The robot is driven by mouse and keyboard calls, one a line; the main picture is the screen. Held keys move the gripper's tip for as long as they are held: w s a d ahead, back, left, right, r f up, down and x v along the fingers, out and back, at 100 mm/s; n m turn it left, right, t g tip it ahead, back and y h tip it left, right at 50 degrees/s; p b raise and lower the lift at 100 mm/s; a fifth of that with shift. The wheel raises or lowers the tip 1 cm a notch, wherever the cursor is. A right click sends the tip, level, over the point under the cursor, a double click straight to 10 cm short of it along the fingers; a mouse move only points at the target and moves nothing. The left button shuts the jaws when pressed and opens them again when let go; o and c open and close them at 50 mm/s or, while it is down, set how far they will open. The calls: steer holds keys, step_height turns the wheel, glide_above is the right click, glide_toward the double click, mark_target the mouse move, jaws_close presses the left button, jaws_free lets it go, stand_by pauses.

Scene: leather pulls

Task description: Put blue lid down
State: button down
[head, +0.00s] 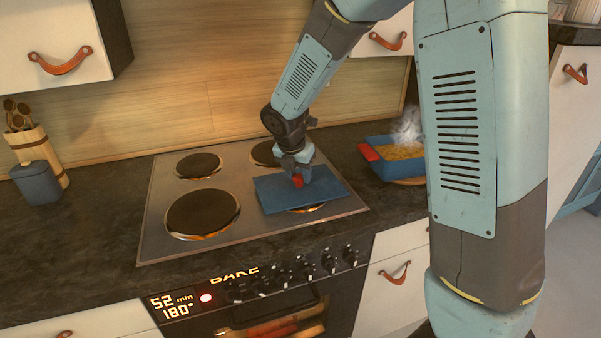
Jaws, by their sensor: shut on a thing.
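The blue lid (330,190) is a flat rectangle with a red knob (298,181). My gripper (298,176) is above the lid's middle and is shut on the red knob. The lid is over the right front part of the stovetop and covers most of a burner there. I cannot tell whether the lid touches the stovetop or hangs just above it. The blue dish (398,170) with a red handle stands on the counter to the right, uncovered, with yellowish food in it and steam rising.
The stovetop (160,235) has bare burners at the left (203,213) and back. A blue pot (38,183) and a wooden utensil holder (35,150) stand at the far left. The oven (270,300) is below.

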steer(key=c, duration=0.7)
jaws_free()
steer(key=shift+r, duration=0.15)
steer(key=v, duration=1.2)
steer(key=s+d+r+m+y, duration=0.1)
steer(key=s+d+r+m, duration=0.35)
steer(key=d+m, duration=0.3)
steer(key=s+d+r+m, duration=0.3)
steer(key=s+d+m, duration=0.3)
steer(key=d+m, duration=0.15)
steer(key=shift+s+d+r+m+t+y, duration=0.15)
steer(key=shift+s+d+m+t, duration=0.2)
steer(key=shift+s+d+m, duration=1.35)
steer(key=shift+s+d+r+m+t+y, duration=0.1)
steer(key=shift+s+d+m+t, duration=0.3)
steer(key=shift+s+m, duration=2.5)
steer(key=shift+s+d+r+m+t+y, duration=0.15)
steer(key=shift+s+d+m+t, duration=0.2)
steer(key=shift+s+d+m, duration=1.85)
steer(key=shift+w+a+m, duration=0.3)
steer(key=shift+a+m, duration=0.1)
steer(key=shift+a, duration=0.15)
steer(key=shift+w+a+m, duration=0.3)
steer(key=shift+a+m, duration=0.1)
steer(key=shift+a, duration=0.2)
